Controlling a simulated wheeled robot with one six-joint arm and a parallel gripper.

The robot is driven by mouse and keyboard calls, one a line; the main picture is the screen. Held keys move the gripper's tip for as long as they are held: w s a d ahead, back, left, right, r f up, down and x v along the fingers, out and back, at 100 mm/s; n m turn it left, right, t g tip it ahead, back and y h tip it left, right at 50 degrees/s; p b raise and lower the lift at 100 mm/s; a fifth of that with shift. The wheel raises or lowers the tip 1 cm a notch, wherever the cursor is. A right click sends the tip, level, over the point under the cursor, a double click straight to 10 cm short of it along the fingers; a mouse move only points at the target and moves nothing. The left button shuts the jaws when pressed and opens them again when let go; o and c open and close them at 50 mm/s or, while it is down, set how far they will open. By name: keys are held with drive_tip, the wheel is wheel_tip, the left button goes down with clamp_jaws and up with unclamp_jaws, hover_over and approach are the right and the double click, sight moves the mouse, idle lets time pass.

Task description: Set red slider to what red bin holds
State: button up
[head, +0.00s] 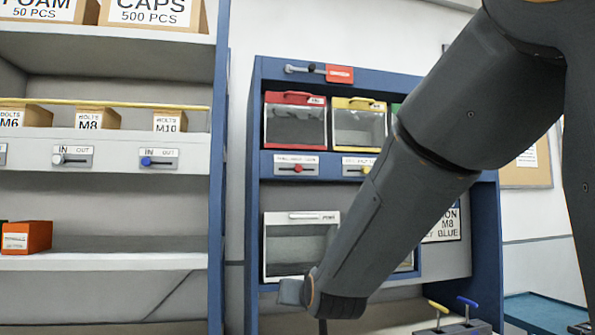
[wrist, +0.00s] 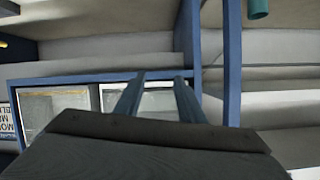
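The red bin (head: 295,98) has a red lid rim and a clear front, in the head view at the upper left of the blue cabinet. I cannot tell what lies inside it. The red slider (head: 298,168) is a red knob on a labelled plate just below the bin; it sits near the plate's middle, and the label is too small to read. My gripper (head: 290,292) is low in front of the cabinet, well below the slider. In the wrist view my gripper (wrist: 157,88) shows two separated fingers with nothing between them.
A yellow bin (head: 358,104) with a yellow slider (head: 366,169) stands to the right. A white-framed bin (head: 300,218) is below. My arm hides the cabinet's right part. A shelf (head: 100,262) with boxes and an orange box (head: 27,237) is on the left.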

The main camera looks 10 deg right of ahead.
wheel_tip(320, 180, up, 16)
drive_tip(key=w+m+t+h+p, duration=0.1)
drive_tip(key=w+t+p, duration=0.1)
drive_tip(key=t, duration=0.3)
drive_tip(key=m+t+h, duration=0.2)
drive_tip(key=t, duration=0.1)
approach(299, 169)
drive_tip(key=w, duration=0.1)
drive_tip(key=p+x, duration=0.3)
drive_tip(key=x, duration=0.3)
drive_tip(key=shift+w+d+r, duration=0.1)
drive_tip(key=shift+w+r, duration=0.2)
drive_tip(key=shift+r, duration=0.05)
drive_tip(key=shift+w+r+p, duration=0.1)
drive_tip(key=shift+w+p, duration=0.3)
drive_tip(key=shift+w, duration=0.05)
clamp_jaws()
